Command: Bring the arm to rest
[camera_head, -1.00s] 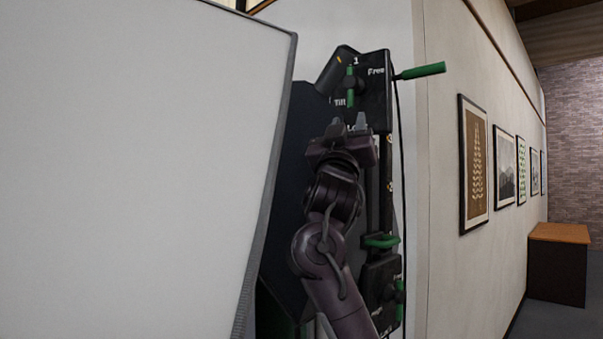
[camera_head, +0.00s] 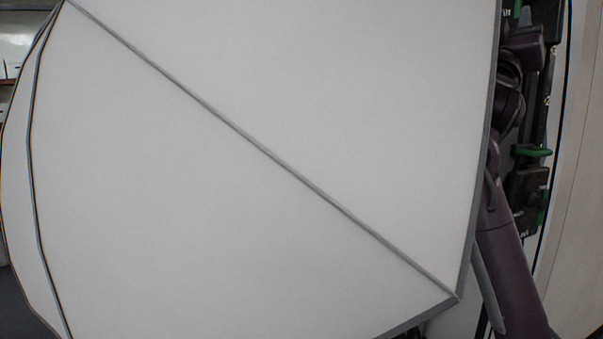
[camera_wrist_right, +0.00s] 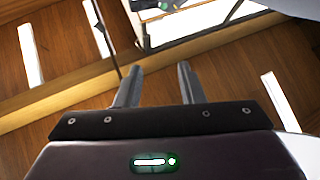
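My right arm (camera_head: 505,265) rises along the right side of the head view, partly hidden behind a large white panel. My right gripper (camera_head: 523,48) is near the top right, in front of a black column with green handles; its fingertips are hard to make out there. In the right wrist view the right gripper (camera_wrist_right: 159,72) shows two grey fingers spread apart with nothing between them. My left gripper is not in view.
The white panel (camera_head: 250,200) with grey edges and a diagonal seam, like a lamp softbox, fills most of the head view. The black column (camera_head: 527,185) stands just right of it, by a pale wall (camera_head: 580,200). The wrist view shows brown wood (camera_wrist_right: 75,50) with white strips.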

